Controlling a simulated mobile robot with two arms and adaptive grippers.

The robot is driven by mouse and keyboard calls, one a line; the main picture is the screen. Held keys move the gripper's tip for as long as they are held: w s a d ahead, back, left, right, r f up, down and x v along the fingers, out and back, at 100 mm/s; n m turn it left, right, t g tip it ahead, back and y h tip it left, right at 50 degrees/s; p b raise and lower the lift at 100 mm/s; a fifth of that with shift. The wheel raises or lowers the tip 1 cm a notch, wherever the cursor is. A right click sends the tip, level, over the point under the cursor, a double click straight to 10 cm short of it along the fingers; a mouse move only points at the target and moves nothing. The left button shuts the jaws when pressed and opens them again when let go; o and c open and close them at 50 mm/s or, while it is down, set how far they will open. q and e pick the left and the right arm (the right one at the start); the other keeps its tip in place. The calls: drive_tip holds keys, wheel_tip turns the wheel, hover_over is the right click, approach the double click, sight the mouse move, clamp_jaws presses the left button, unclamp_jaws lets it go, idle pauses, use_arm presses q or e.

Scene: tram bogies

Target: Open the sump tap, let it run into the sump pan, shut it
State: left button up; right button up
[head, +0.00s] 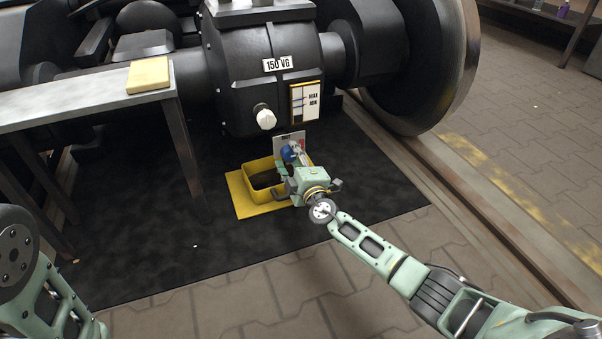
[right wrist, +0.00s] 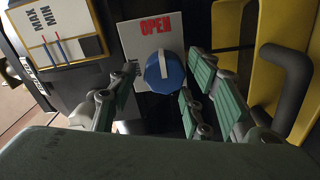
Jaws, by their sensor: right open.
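The sump tap is a blue round knob (right wrist: 165,72) on a pale plate (right wrist: 136,38) with red OPEN above it; it also shows in the head view (head: 288,153). A pale mark on the knob points up, roughly towards OPEN. My right gripper (right wrist: 160,100) is open, with fingers left and right of the knob; I cannot tell whether they touch it. I cannot see any oil running. My left gripper is out of view.
The black gearbox (head: 225,60) carries a MAX/MIN gauge (head: 305,101) and a white plug (head: 265,118). A bench (head: 80,98) with a yellow block (head: 148,75) stands left. A wheel (head: 450,60) and rail are right. The dark mat (head: 160,255) is mostly clear.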

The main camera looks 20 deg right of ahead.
drive_tip(key=s, duration=1)
drive_tip(key=shift+r, duration=0.2)
